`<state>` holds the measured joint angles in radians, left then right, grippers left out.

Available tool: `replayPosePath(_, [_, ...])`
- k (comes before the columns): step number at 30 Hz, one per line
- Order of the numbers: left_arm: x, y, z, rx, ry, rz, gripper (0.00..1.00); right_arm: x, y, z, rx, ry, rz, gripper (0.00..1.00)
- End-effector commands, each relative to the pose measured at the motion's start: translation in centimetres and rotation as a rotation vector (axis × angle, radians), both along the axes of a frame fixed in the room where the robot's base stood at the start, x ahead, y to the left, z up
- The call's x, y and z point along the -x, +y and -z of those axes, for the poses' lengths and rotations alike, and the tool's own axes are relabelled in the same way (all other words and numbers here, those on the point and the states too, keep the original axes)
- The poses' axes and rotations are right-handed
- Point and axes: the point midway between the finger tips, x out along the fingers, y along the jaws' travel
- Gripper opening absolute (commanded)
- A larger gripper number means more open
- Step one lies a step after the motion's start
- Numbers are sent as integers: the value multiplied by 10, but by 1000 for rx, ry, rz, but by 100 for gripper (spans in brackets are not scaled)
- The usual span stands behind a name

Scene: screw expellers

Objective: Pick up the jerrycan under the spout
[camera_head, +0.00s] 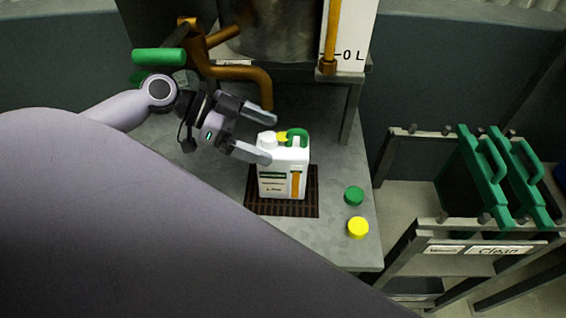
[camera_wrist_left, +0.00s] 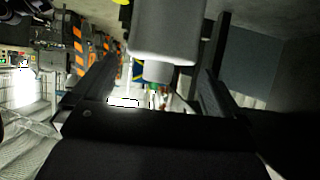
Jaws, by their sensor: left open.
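A white jerrycan (camera_head: 272,181) with a green handle (camera_head: 300,133) and a label stands upright on a dark grate (camera_head: 310,207) in the worktop. The brown pipe spout (camera_head: 255,76) is behind and above it. My left gripper (camera_head: 266,135) is open at the upper left of the jerrycan, its fingers pointing toward the can's top. In the left wrist view a pale body that looks like the jerrycan (camera_wrist_left: 165,38) lies between the two open fingers. I cannot tell whether either finger touches it. My right gripper is not in view.
A green cap (camera_head: 353,195) and a yellow cap (camera_head: 357,228) lie on the worktop (camera_head: 335,245) to the right. A metal stand leg (camera_head: 350,115) rises behind the can. A green-handled valve (camera_head: 158,56) is at the upper left.

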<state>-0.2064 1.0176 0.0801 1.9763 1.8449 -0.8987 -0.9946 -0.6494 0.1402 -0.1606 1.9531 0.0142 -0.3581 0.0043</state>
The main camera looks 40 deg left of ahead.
Motion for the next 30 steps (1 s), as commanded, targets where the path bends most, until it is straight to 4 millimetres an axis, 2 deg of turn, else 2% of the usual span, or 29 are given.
replayPosePath(15, [-19,-35,24,0,0,-1,100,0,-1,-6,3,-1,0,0])
replayPosePath(25, [-21,-38,27,-2,1,0,100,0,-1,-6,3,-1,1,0])
replayPosePath(30, [-21,-38,27,-2,1,0,45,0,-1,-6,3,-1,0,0])
